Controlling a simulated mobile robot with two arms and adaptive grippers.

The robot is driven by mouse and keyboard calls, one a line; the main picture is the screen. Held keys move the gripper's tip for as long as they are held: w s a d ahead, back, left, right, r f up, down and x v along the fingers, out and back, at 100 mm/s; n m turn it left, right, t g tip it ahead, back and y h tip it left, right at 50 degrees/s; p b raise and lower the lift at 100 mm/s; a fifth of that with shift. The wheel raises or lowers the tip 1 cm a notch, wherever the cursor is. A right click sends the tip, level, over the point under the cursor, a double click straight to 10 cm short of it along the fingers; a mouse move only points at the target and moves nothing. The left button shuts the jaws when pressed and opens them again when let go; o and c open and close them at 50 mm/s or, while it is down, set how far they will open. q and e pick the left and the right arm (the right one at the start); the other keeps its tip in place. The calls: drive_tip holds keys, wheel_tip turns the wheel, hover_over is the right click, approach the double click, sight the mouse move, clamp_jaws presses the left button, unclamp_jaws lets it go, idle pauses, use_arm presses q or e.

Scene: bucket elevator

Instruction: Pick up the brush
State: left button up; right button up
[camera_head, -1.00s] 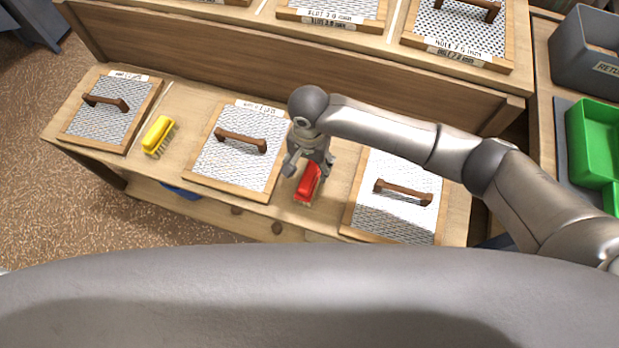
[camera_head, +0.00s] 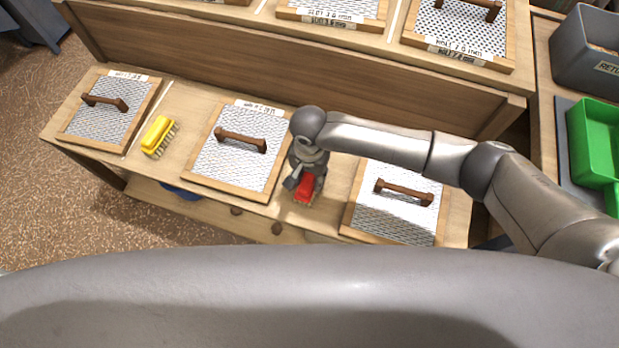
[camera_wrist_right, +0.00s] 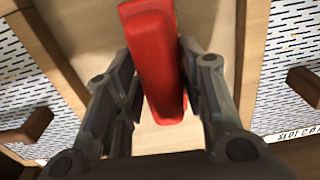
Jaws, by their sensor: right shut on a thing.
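A red brush (camera_head: 305,188) lies on the wooden bench between two framed mesh screens. In the right wrist view the red brush (camera_wrist_right: 153,62) runs between the two fingers. My right gripper (camera_head: 305,180) is lowered over it and shut on it. The right gripper's fingers (camera_wrist_right: 160,95) flank the red body in the wrist view. Its bristles are mostly hidden. A second brush, yellow (camera_head: 157,135), lies farther left on the bench with bristles showing. My left gripper is not in view.
Framed mesh screens with brown handles stand on both sides, one at left (camera_head: 230,165) and one at right (camera_head: 370,215). A higher shelf (camera_head: 300,75) holds more screens. A green bin (camera_head: 597,140) and a grey bin (camera_head: 580,60) are at the right.

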drive_tip(key=shift+r, duration=0.15)
drive_tip(key=shift+r, duration=0.3)
wheel_tip(320, 180, up, 2)
drive_tip(key=shift+r+p, duration=0.2)
drive_tip(key=shift+p, duration=0.1)
drive_tip(key=s+r, duration=0.1)
drive_tip(key=s+a+r, duration=0.1)
drive_tip(key=r, duration=0.1)
drive_tip(key=s+a+r+p, duration=0.1)
drive_tip(key=s+r, duration=0.1)
drive_tip(key=shift+a+r, duration=0.15)
drive_tip(key=shift+a, duration=0.05)
drive_tip(key=s+a+r, duration=0.1)
drive_tip(key=s, duration=0.1)
drive_tip(key=s+a+r, duration=0.2)
drive_tip(key=s, duration=0.1)
drive_tip(key=s+a+r, duration=0.1)
drive_tip(key=s, duration=0.2)
drive_tip(key=shift+a+r, duration=0.25)
drive_tip(key=shift+a, duration=0.1)
